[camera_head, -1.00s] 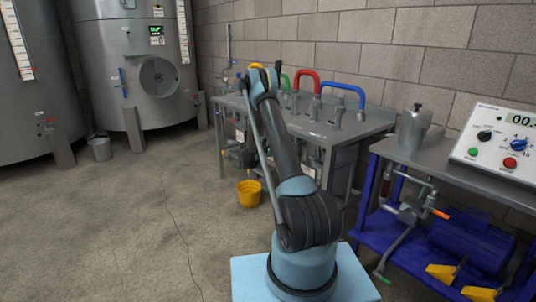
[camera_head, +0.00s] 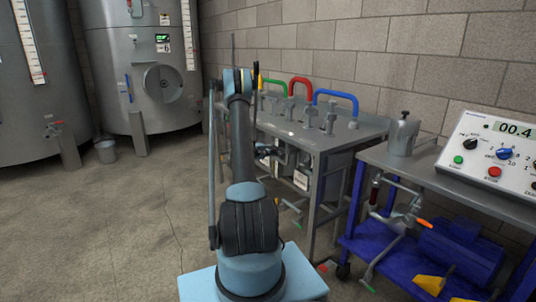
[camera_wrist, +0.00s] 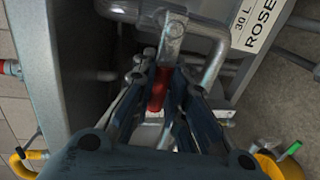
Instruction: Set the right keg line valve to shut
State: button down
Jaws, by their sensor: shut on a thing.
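In the wrist view, a red valve handle (camera_wrist: 160,88) hangs below a grey metal pipe fitting (camera_wrist: 172,32). My gripper (camera_wrist: 162,92) has its two dark fingers closed around the red handle, one on each side. A white label (camera_wrist: 258,22) reading "30 L ROSE" is beside the pipe. I cannot tell from the picture which keg line this valve belongs to. In the head view, my raised arm reaches to the grey bench (camera_head: 310,137), and the gripper's fingers and the gripped handle are hidden.
Yellow, green, red (camera_head: 301,82) and blue hoops (camera_head: 337,97) stand on the bench. A side table (camera_head: 440,175) with a control box (camera_head: 495,160) is at right. Open floor (camera_head: 90,230) lies left of my arm.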

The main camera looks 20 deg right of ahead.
jog(key=shift+w+a, duration=0.25)
jog(key=shift+w, duration=0.1)
jog(key=c, duration=1.7)
grip_release()
jog(key=shift+o, duration=0.5)
jog(key=shift+s+d, duration=0.1)
jog(key=v, duration=1.2)
jog(key=shift+s, duration=0.1)
jog(key=shift+r, duration=0.1)
